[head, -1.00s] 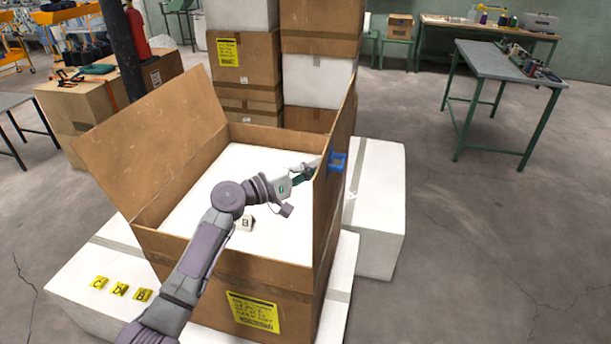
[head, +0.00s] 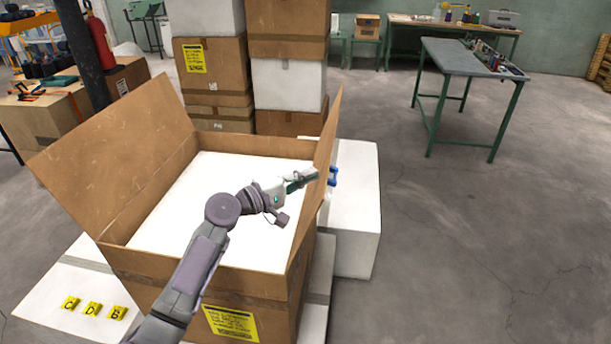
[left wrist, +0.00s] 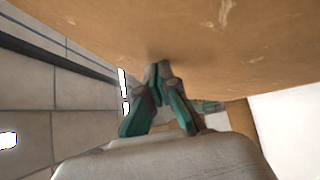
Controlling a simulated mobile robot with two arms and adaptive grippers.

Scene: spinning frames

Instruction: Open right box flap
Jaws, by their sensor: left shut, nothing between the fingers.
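The brown cardboard box (head: 205,282) stands open in the head view, with a white surface inside. Its right flap (head: 326,145) stands steeply up, seen nearly edge-on. My left gripper (head: 312,175) reaches across the box to the inner face of this flap. In the left wrist view my left gripper (left wrist: 158,72) is shut and empty, its fingertips at the brown flap surface (left wrist: 190,35) and seemingly touching it. The box's left flap (head: 115,150) leans outward. My right gripper is not in view.
A small blue part (head: 333,177) shows beyond the right flap. White boxes (head: 352,215) lie right of and under the box. Stacked boxes (head: 290,85) stand behind it. A green-legged table (head: 460,55) stands at back right. The floor right is clear.

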